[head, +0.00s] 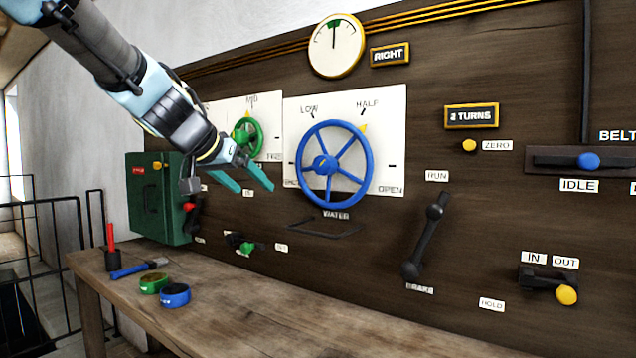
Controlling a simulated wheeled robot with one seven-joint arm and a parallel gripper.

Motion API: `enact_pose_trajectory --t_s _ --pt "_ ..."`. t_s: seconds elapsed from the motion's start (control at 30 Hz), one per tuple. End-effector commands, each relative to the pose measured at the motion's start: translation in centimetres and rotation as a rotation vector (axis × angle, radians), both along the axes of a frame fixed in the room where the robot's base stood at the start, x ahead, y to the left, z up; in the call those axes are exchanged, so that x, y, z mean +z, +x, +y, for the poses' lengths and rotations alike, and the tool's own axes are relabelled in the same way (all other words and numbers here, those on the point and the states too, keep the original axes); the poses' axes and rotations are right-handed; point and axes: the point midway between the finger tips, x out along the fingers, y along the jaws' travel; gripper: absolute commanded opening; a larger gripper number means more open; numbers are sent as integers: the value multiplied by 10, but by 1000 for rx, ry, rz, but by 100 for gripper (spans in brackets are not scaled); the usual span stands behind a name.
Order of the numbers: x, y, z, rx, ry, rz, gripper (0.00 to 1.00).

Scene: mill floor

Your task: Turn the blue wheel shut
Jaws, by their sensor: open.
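The blue wheel (358,145) is a spoked handwheel on a white plate (394,112) fixed to the dark plank wall. The plate reads LOW, HALF and OPEN, and WATER stands below the wheel. A small yellow pointer (363,128) shows at the wheel's upper right, near the HALF mark. My gripper (251,184) is to the left of the wheel, apart from it in the picture, with its teal fingers spread and nothing between them. How far it stands from the wall I cannot tell. The plate's lower left label is partly hidden.
A smaller green wheel (246,137) is behind my gripper. A green box (157,198) hangs at left. A wooden bench (280,320) below carries a green ring (153,284), a blue ring (174,295) and a blue-handled tool (131,270). A black lever (425,236) is to the right.

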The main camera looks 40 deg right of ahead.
Motion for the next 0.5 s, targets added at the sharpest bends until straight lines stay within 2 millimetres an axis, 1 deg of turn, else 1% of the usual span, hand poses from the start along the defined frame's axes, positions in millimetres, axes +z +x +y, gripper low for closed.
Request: enact_pose_trajectory --t_s 0.03,0.1,0.2,0.27,0.33,0.43,0.5 --pt "18 -16 -26 -61 -51 -41 89" --pt "43 -34 -50 -124 -107 -86 89" --pt "66 -50 -69 -176 -157 -125 89" --pt "72 -55 -76 -191 -171 -137 89" --pt "74 -56 -82 -196 -177 -139 89" --pt "70 -52 -94 -196 -175 -138 89" --pt "65 -50 -105 -196 -174 -137 89"
